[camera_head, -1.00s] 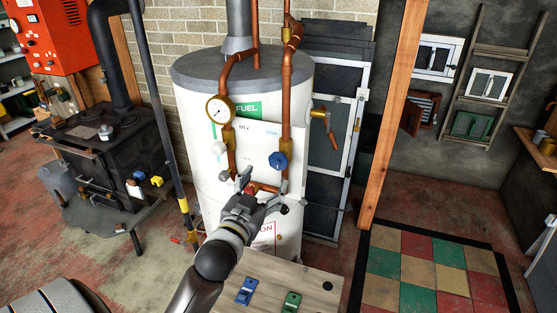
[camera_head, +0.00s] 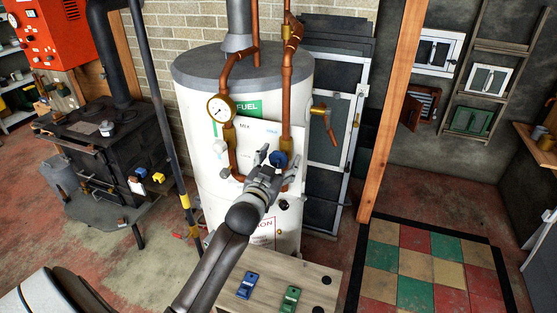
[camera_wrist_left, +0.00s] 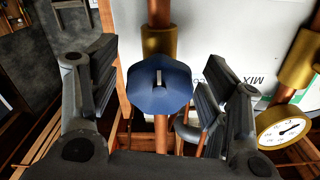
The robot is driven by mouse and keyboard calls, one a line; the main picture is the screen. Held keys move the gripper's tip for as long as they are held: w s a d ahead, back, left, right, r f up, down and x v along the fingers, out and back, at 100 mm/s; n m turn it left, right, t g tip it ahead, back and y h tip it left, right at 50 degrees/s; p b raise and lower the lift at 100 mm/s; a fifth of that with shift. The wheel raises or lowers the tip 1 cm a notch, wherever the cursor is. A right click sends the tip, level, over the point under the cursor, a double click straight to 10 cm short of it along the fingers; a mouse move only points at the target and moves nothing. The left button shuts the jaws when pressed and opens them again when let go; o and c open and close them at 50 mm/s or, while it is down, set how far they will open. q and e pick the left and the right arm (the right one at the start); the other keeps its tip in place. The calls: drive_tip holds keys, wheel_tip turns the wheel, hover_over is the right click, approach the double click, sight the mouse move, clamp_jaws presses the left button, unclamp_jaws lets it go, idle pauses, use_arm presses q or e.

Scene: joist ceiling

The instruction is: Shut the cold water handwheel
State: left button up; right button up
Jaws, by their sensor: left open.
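The cold water handwheel is a blue lobed knob (camera_head: 278,159) on the right copper pipe (camera_head: 286,110) at the front of the white tank (camera_head: 195,130). In the left wrist view the blue handwheel (camera_wrist_left: 160,84) sits between the two fingers, with visible gaps on both sides. My left gripper (camera_head: 274,160) is open and reaches up to the handwheel, a finger on either side of it. Its fingers also show in the left wrist view (camera_wrist_left: 158,88). The gripper hides the lower part of the pipe in the head view. My right gripper is out of view.
A wooden bench top (camera_head: 265,275) with blue and green switches stands below my arm. A black stove (camera_head: 95,150) is left; a wooden post (camera_head: 391,110) is right.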

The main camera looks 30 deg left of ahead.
use_arm(q)
drive_tip(key=c, duration=1)
